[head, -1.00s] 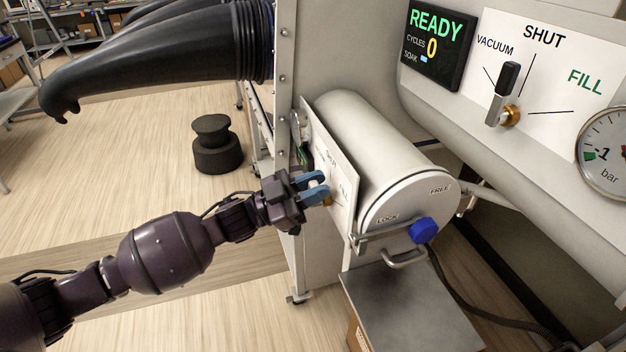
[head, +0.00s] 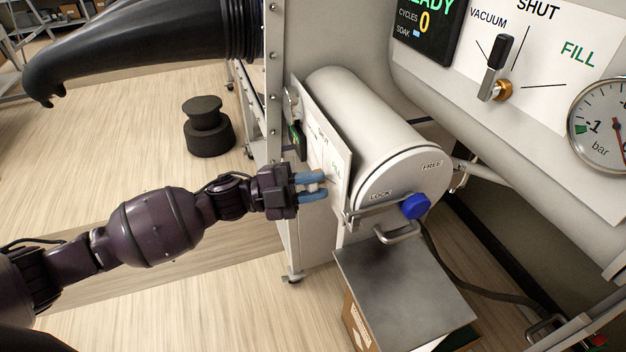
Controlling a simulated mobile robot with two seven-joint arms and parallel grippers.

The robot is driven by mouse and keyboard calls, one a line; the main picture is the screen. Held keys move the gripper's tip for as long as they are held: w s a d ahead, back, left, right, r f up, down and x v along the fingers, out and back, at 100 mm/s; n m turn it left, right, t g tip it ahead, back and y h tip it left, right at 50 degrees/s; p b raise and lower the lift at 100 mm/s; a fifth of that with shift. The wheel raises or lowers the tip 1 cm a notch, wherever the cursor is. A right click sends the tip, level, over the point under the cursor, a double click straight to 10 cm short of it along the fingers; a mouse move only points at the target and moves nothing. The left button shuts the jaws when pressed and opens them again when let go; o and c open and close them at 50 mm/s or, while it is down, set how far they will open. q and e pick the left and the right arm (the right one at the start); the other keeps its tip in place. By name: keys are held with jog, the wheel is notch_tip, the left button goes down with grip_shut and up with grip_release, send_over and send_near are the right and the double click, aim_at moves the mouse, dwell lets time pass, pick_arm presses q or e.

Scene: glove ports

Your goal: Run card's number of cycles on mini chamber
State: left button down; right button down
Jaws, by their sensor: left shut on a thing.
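The mini chamber (head: 375,120) is a white cylinder on its side, with a round door (head: 405,175) marked LOCK and FREE and a blue knob (head: 415,206). Its white valve panel (head: 325,150) faces left, with SHUT and FILL lettering seen at a steep slant. My left gripper (head: 312,186) is at this panel, its blue fingers shut on the small valve handle (head: 315,187), which they mostly hide. I cannot tell the handle's setting. The display (head: 428,35) reads CYCLES 0, its top line cut off. No card shows. My right gripper is not in view.
A larger valve (head: 497,60) on a VACUUM, SHUT, FILL panel and a bar gauge (head: 600,125) are at the upper right. A black glove (head: 140,50) juts out at the upper left. A grey-topped stand (head: 400,285) is below the door. Open floor lies left.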

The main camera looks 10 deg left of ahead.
pick_arm(q)
jog(key=shift+f, duration=0.1)
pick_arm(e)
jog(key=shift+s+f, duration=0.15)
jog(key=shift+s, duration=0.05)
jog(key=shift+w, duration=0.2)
pick_arm(q)
jog(key=c, duration=1)
grip_release()
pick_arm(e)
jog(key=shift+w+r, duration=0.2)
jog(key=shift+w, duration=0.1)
pick_arm(q)
jog(key=shift+s+a+f, duration=0.15)
jog(key=shift+a, duration=0.3)
jog(key=b+v, duration=0.1)
jog(key=v, duration=0.8)
jog(key=shift+a, duration=0.4)
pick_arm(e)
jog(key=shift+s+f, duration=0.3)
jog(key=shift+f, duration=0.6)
